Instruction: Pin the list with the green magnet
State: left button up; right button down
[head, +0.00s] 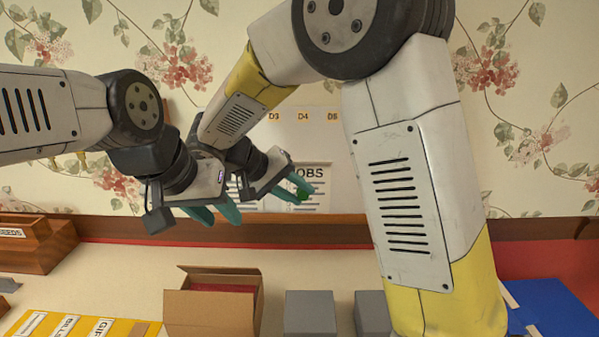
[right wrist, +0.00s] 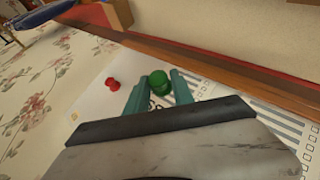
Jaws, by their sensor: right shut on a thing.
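My right gripper (head: 302,190) is shut on the green magnet (right wrist: 159,84), in front of the white board (head: 335,170). The magnet shows between the teal fingertips in the right wrist view. A printed sheet headed with letters ending in "OBS" (head: 313,174), which looks like the list, is right behind the magnet and partly hidden by the gripper. I cannot tell whether the magnet touches it. My left gripper (head: 223,219) is lower and to the left; its teal fingers look apart, with nothing seen between them.
A red magnet (right wrist: 112,84) is on the board, with another printed sheet (right wrist: 280,122) nearby. A wooden ledge (head: 330,231) runs below. On the table are an open cardboard box (head: 212,312), a grey block (head: 310,313), a yellow labelled tray (head: 75,325) and a blue item (head: 556,308).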

jog(key=shift+w+a+f, duration=0.15)
jog(key=shift+w+f, duration=0.1)
jog(key=shift+w, duration=0.1)
jog(key=shift+w+f, duration=0.15)
jog(key=shift+w, duration=0.8)
jog(key=shift+w+f, duration=0.2)
jog(key=shift+w, duration=0.7)
jog(key=shift+w+f, duration=0.15)
jog(key=shift+w, duration=0.8)
jog(key=shift+w, duration=0.3)
jog(key=shift+c, duration=2.2)
grip_release()
jog(key=v, duration=0.7)
